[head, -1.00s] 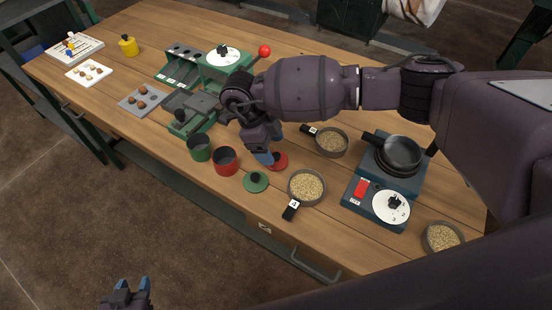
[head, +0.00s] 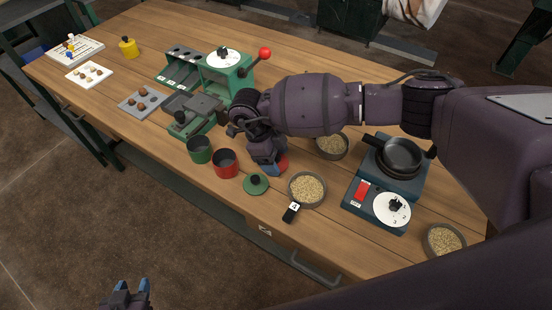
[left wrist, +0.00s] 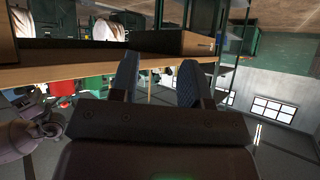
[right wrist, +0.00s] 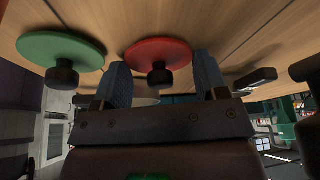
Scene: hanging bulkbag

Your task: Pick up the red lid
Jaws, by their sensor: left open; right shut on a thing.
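The red lid (head: 284,163) is near the table's front edge, mostly hidden behind my right gripper (head: 268,169) in the head view. The right wrist view shows the red lid (right wrist: 158,52) with its black knob between the fingers of my right gripper (right wrist: 160,80), which is shut on it. Whether the lid is clear of the tabletop I cannot tell. My left gripper (head: 131,290) is open and empty, low in front of the table; its spread fingers also show in the left wrist view (left wrist: 155,80).
A green lid (head: 256,187), a red pot (head: 225,170) and a green pot (head: 199,155) stand close to the left. A grain-filled pan (head: 307,188) is close on the right, with a blue stove (head: 358,207) beyond. A green machine (head: 228,82) stands behind.

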